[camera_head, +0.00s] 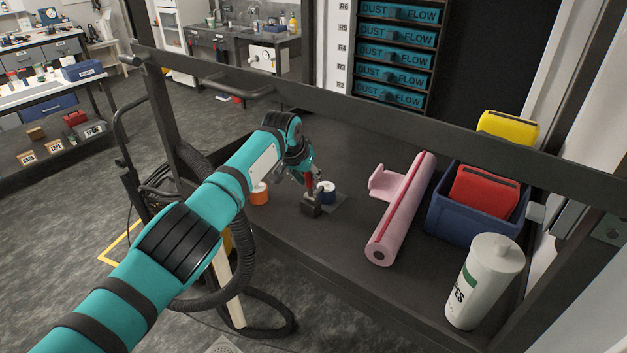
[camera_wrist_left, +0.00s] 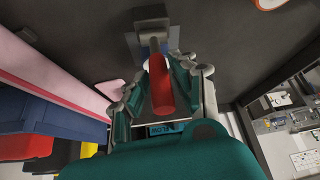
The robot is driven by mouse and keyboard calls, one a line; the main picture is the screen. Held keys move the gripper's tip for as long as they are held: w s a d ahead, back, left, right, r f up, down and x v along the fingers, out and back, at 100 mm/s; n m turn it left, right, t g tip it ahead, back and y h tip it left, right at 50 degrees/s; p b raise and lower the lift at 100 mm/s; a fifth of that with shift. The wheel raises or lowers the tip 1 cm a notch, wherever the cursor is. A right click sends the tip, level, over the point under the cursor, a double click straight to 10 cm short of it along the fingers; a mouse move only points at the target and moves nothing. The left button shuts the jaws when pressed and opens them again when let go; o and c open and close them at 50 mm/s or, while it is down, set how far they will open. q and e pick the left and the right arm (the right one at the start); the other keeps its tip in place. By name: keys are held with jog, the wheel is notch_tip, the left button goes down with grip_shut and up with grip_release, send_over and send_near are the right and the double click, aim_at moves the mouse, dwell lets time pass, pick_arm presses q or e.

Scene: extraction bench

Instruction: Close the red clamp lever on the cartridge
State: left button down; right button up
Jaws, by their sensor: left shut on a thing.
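The red clamp lever (camera_head: 309,181) stands up from a dark clamp block (camera_head: 311,207) on the dark bench shelf. A small dark blue and white cylinder (camera_head: 328,194), perhaps the cartridge, is just right of the block. My left gripper (camera_head: 306,170) is above the block, shut on the lever. In the left wrist view the red lever (camera_wrist_left: 162,95) runs between the two fingers of the gripper (camera_wrist_left: 160,88) towards the camera. The grey clamp block (camera_wrist_left: 151,18) shows beyond it. The lever's upper part is partly hidden by my gripper in the head view. My right gripper is not in view.
A pink roll (camera_head: 402,210) lies right of the clamp. An orange and white roll (camera_head: 260,194) is to the left. A dark rail (camera_head: 340,102) crosses above the shelf.

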pick_arm(q)
jog(key=shift+d, duration=0.1)
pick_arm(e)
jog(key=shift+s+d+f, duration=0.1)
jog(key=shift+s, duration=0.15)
pick_arm(q)
jog(key=c, duration=1.4)
grip_release()
jog(key=o, duration=0.3)
jog(key=shift+w, duration=0.15)
jog(key=shift+s+r, duration=0.25)
jog(key=shift+r, duration=0.25)
jog(key=s+a+r, duration=0.1)
jog(key=s+a, duration=0.1)
jog(key=s, duration=0.2)
jog(key=s+a+r, duration=0.1)
jog(key=s+a, duration=0.1)
jog(key=s, duration=0.2)
jog(key=s+a+r, duration=0.1)
jog(key=s+a, duration=0.1)
jog(key=s, duration=0.2)
jog(key=shift+s+a+r, duration=0.1)
jog(key=shift+s+a, duration=0.15)
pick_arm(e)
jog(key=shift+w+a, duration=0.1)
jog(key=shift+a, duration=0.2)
